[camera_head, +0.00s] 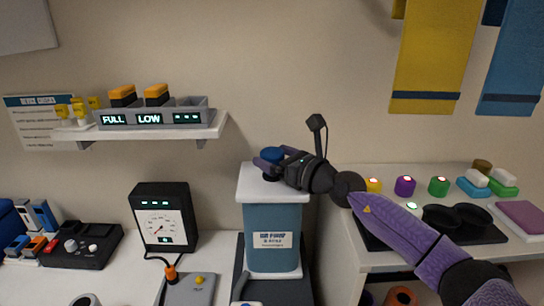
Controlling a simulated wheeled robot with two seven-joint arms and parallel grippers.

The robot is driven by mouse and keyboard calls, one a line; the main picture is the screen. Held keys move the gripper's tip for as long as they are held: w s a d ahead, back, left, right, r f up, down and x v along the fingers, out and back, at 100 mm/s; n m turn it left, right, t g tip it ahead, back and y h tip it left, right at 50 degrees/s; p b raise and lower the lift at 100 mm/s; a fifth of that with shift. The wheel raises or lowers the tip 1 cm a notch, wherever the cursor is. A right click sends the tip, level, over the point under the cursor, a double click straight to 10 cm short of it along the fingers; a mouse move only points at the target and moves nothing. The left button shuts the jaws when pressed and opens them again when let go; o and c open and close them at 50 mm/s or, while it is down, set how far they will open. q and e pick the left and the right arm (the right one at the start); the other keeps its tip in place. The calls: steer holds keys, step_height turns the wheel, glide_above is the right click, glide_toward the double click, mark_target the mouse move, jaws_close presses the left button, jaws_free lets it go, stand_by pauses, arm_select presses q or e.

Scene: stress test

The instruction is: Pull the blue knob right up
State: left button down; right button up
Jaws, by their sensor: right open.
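The blue knob (272,155) sits on the white top (256,187) of a blue machine with a white label, in the middle of the view. My right gripper (268,164) reaches in from the right, low over the white top. Its open fingers are at the knob, apparently one on either side. The fingers hide part of the knob, and I cannot tell whether they touch it. My left gripper is not in view.
A gauge box (163,218) stands left of the machine. A wall shelf (150,130) with battery holders hangs at upper left. On the right table (515,247) are coloured buttons, a black tray and small blocks. The wall above the machine is clear.

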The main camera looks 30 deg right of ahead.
steer(key=shift+w+a, duration=0.2)
steer(key=shift+w, duration=0.3)
jaws_close()
